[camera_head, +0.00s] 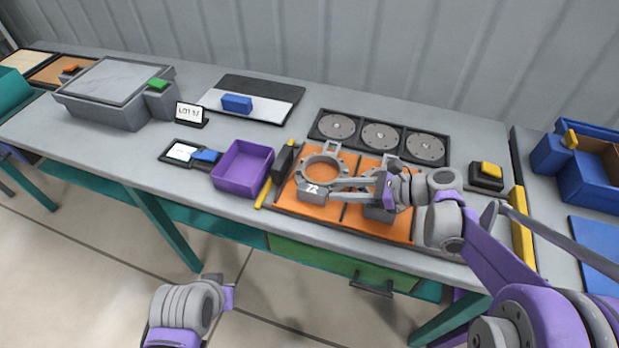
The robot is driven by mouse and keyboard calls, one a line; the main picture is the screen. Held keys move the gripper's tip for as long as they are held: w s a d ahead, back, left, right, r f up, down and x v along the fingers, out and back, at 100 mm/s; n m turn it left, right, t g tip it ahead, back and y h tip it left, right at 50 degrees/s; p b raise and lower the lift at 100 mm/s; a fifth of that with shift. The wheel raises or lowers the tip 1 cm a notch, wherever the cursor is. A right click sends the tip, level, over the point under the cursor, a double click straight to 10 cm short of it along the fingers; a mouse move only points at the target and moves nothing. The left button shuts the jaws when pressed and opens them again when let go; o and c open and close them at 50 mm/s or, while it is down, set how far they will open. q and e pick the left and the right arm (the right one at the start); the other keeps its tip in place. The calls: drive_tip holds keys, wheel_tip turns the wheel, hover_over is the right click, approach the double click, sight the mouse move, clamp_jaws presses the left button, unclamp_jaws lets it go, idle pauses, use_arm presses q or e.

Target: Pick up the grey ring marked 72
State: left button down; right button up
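The grey ring marked 72 (313,189) lies on the left part of the orange mat (290,205), its label facing the front. My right gripper (336,187) reaches in from the right, with its fingertips at the ring's front right side, close to the label. The fingers look close together, but I cannot tell whether they grip the ring. Another grey part (379,211) sits on the mat's right section, partly hidden under my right gripper. My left gripper (222,283) hangs low in front of the table, away from the ring, and its fingers do not show clearly.
A purple bin (243,168) and a yellow bar (265,193) stand left of the mat. A black tray with three grey discs (380,136) lies behind it. A yellow-topped button box (487,174) and blue bin (590,182) are to the right. Bare table shows at the left front.

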sight(313, 189)
drive_tip(key=x, duration=0.9)
drive_tip(key=shift+a+r+p, duration=0.1)
drive_tip(key=shift+a+p, duration=0.05)
drive_tip(key=shift+p, duration=0.15)
drive_tip(key=shift+s, duration=0.1)
drive_tip(key=shift+c, duration=0.3)
clamp_jaws()
